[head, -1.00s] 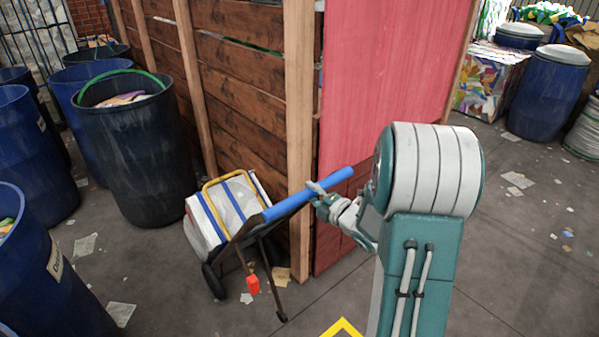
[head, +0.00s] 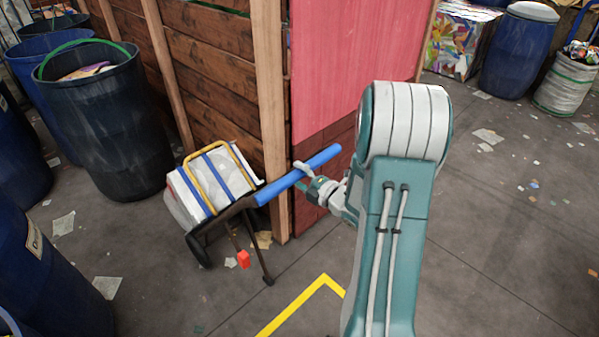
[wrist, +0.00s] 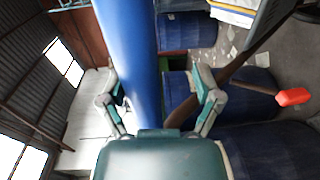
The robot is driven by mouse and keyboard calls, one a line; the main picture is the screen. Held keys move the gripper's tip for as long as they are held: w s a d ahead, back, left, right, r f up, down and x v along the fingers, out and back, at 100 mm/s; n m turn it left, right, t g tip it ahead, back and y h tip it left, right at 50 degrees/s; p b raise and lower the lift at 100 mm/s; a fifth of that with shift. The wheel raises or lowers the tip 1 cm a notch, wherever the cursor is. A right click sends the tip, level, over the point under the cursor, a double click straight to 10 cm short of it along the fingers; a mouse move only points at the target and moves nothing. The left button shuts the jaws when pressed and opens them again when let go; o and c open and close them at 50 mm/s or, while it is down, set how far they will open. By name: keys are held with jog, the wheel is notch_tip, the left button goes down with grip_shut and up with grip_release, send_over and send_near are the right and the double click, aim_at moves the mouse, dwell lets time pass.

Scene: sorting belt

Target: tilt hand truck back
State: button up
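The hand truck (head: 238,207) stands tilted back beside the wooden wall, with its blue handle (head: 325,157) raised toward me. A white bundle with blue straps (head: 215,180) lies on it behind a yellow hoop. My gripper (head: 303,177) is at the handle in the head view. In the wrist view the blue handle (wrist: 130,45) runs between the two fingers of my gripper (wrist: 160,88), which stand on either side of it. Gaps seem to show beside the handle, so I cannot tell whether the fingers press on it.
A wooden post (head: 270,110) and a red panel (head: 350,60) stand close behind the handle. Dark blue barrels (head: 105,125) crowd the left. A yellow floor line (head: 295,303) lies in front. The floor at right is mostly clear, with scattered paper.

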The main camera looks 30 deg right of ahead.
jog(key=shift+r, duration=0.15)
dwell(0.5)
jog(key=f+v, duration=0.1)
jog(key=v, duration=1)
jog(key=shift+s+d+r, duration=0.2)
jog(key=shift+s+r, duration=0.15)
jog(key=shift+s, duration=0.05)
